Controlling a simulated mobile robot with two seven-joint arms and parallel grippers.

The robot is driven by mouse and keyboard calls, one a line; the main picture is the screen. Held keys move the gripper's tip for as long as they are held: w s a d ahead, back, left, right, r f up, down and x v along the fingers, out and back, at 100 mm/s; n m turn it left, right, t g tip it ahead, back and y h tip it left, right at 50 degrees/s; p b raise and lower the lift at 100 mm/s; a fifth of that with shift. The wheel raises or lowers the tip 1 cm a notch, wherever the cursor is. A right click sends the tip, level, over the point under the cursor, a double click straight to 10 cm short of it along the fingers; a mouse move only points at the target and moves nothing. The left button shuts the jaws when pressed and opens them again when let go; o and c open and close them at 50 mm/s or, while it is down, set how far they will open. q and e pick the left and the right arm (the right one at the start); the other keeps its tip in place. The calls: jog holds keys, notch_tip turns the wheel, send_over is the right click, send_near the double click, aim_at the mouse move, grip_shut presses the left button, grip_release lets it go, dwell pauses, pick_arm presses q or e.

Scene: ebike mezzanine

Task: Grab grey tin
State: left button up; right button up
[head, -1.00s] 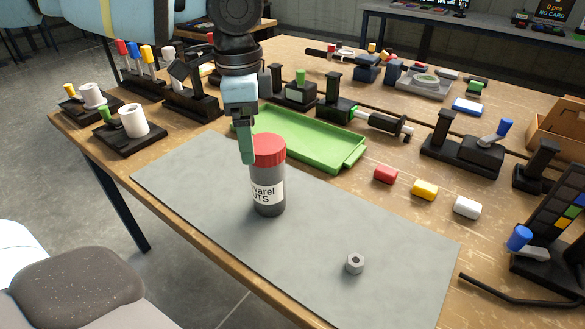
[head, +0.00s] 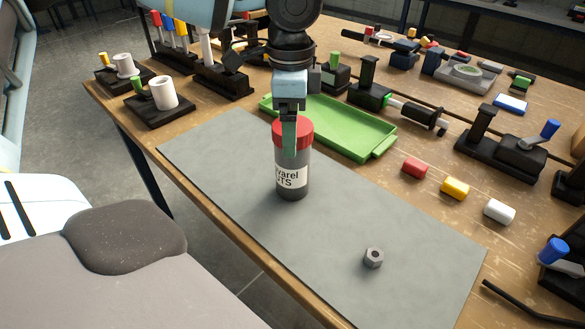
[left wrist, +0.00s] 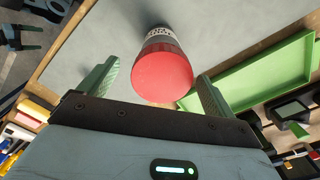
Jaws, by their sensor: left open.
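The grey tin (head: 293,180) stands upright on a grey mat (head: 220,185), with a red lid (head: 305,130) and a white label whose text is partly cut off. My left gripper (head: 289,140) comes down over the tin, and one green finger covers part of the lid and upper body in the head view. In the left wrist view the red lid (left wrist: 161,78) lies between and a little beyond the two green fingers of the open left gripper (left wrist: 155,85). There is space on both sides, and neither finger visibly grips it. My right gripper is not in view.
A green tray (head: 345,130) lies just behind the tin. A hex nut (head: 373,258) is on the mat at front right. Red, yellow and white cylinders (head: 455,188) lie right of the mat. Fixtures with white rolls (head: 163,93) stand at the left.

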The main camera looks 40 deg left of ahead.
aim_at(293, 166)
pick_arm(q)
jog(key=shift+w+f, duration=0.15)
jog(key=shift+f, duration=1.7)
jog(key=c, duration=1.6)
jog(key=shift+r, duration=0.1)
